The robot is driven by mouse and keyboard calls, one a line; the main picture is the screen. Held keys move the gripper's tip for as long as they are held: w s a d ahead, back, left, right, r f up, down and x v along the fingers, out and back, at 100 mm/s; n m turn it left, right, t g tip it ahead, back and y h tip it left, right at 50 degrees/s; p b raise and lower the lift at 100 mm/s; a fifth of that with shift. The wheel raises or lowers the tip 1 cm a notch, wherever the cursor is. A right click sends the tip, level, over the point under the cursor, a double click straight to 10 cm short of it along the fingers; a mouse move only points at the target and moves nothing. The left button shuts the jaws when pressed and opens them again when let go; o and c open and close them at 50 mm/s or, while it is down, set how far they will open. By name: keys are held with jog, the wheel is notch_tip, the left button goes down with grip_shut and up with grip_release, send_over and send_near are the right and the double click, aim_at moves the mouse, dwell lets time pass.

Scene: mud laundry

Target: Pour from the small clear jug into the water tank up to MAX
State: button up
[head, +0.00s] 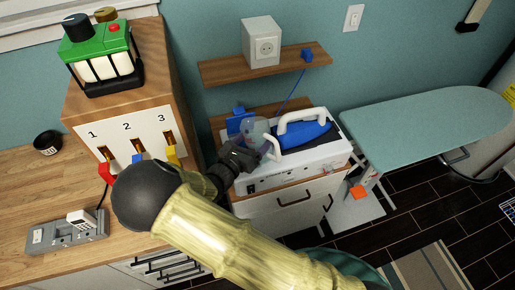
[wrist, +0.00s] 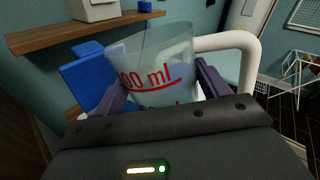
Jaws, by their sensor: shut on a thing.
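The small clear jug (wrist: 165,50) is between my gripper's fingers (wrist: 160,88). It has red markings ending in "00 ml" and a red line. In the head view the jug (head: 256,131) is above the left end of the white ironing station (head: 315,158), beside the iron. My gripper (head: 245,150) is shut on the jug. A blue part (head: 240,124), probably the water tank or its lid, is just behind and left of the jug; it also shows in the wrist view (wrist: 88,82). The MAX mark and any water level cannot be made out.
A blue iron (head: 303,135) with a white handle rests on the station. A wooden shelf (head: 225,70) holds a white socket box (head: 261,42) above. A wooden cabinet (head: 125,135) with numbered slots stands left; an ironing board (head: 425,125) is right.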

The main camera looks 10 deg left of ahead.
jog(key=shift+w+d, duration=0.1)
jog(key=w+d+f+n+y+b, duration=0.1)
jog(key=w+d+f, duration=0.1)
jog(key=w+d, duration=0.35)
jog(key=w+d+f+b, duration=0.1)
jog(key=w+d+f, duration=0.1)
jog(key=d, duration=0.7)
jog(key=s+d+f+n+y, duration=0.1)
jog(key=d+f+y, duration=0.1)
jog(key=d+f, duration=0.3)
jog(key=d+f+n+t+y+b, duration=0.1)
jog(key=d+f+n+y, duration=0.1)
jog(key=d+f, duration=0.4)
jog(key=d+y, duration=0.1)
jog(key=d, duration=0.2)
jog(key=shift+s+d+f, duration=0.15)
jog(key=shift+s+d, duration=0.2)
jog(key=shift+d, duration=0.05)
